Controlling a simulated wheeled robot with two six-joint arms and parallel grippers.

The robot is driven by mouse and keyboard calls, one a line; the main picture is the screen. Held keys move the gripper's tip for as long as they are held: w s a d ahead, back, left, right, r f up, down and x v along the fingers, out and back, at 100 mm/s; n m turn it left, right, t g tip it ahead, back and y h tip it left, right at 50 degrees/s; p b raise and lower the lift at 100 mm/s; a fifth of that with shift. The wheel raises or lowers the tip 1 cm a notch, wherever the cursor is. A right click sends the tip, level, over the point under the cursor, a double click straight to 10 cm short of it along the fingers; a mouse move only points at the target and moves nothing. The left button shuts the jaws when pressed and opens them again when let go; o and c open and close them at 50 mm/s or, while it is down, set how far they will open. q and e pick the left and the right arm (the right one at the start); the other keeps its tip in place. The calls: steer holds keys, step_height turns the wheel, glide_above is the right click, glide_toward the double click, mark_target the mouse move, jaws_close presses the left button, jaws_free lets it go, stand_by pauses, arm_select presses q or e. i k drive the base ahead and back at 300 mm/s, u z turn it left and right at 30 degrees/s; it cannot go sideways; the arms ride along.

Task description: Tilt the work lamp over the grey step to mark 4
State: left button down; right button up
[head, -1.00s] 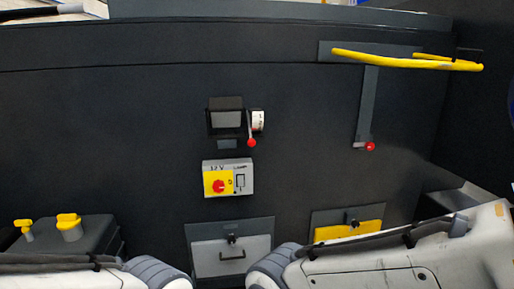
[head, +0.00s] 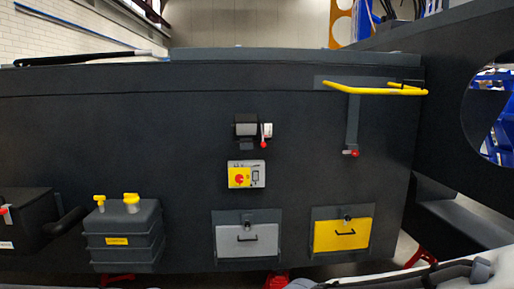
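The work lamp (head: 246,126) is a small dark box with a grey face, fixed to the dark chassis wall above the grey step. Beside it on the right is a short lever with a red knob (head: 263,144), pointing down, next to a white scale plate (head: 267,130). The marks on the scale are too small to read. The grey step (head: 232,241) is a light grey panel with a dark handle, low on the wall. Neither of my grippers shows; only part of my arm is at the lower right.
A 12 V box (head: 246,174) with a red switch is under the lamp. A yellow step (head: 342,234) is to the right. A yellow rail (head: 375,89) and a red-knobbed lever (head: 351,152) are at upper right. A dark tank (head: 122,236) with yellow caps stands at left.

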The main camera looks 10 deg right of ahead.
mark_target(245, 124)
steer(key=u, duration=0.65)
steer(key=i, duration=1.25)
steer(key=z, duration=0.2)
